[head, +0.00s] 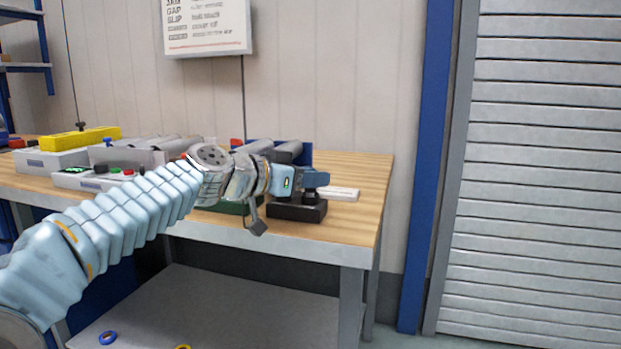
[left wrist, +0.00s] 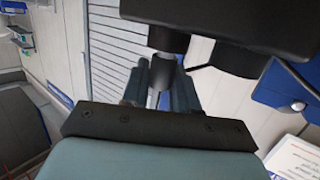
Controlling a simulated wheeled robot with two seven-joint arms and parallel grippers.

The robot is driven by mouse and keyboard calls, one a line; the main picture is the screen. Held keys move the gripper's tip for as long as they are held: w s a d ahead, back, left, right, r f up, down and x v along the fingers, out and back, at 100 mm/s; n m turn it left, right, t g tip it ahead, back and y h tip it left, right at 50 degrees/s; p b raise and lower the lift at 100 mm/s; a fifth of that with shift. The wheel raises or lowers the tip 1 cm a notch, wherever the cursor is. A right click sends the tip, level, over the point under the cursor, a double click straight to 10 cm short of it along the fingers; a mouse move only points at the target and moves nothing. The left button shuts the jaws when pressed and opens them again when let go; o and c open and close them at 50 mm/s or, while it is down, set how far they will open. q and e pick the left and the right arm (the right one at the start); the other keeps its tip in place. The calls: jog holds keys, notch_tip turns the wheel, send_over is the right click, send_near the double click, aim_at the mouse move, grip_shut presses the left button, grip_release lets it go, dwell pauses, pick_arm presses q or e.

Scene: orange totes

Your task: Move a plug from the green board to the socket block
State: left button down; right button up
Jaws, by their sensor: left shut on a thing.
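My left gripper (head: 316,180) reaches over the right part of the workbench and is shut on a dark plug (head: 311,197). The plug is just below the fingers, at the top of the black socket block (head: 297,212); I cannot tell how deep it sits. In the left wrist view the fingers (left wrist: 161,86) close around the plug (left wrist: 168,39), with the dark block (left wrist: 225,22) beyond. The green board (head: 233,208) is left of the block, mostly hidden behind my left arm. My right gripper is not in view.
The wooden workbench (head: 372,178) has free room at its right end. A white bar (head: 340,194) lies behind the block. A control box (head: 85,180) with buttons and a yellow item (head: 80,139) stand at left. Blue and yellow rings lie on the lower shelf (head: 250,310).

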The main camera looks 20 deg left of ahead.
pick_arm(q)
jog(key=shift+f+b, duration=0.25)
jog(key=shift+b, duration=0.1)
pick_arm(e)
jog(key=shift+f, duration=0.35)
pick_arm(q)
jog(key=c, duration=0.8)
grip_release()
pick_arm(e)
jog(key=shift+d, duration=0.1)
pick_arm(q)
jog(key=b+v, duration=0.2)
jog(key=v, duration=1.2)
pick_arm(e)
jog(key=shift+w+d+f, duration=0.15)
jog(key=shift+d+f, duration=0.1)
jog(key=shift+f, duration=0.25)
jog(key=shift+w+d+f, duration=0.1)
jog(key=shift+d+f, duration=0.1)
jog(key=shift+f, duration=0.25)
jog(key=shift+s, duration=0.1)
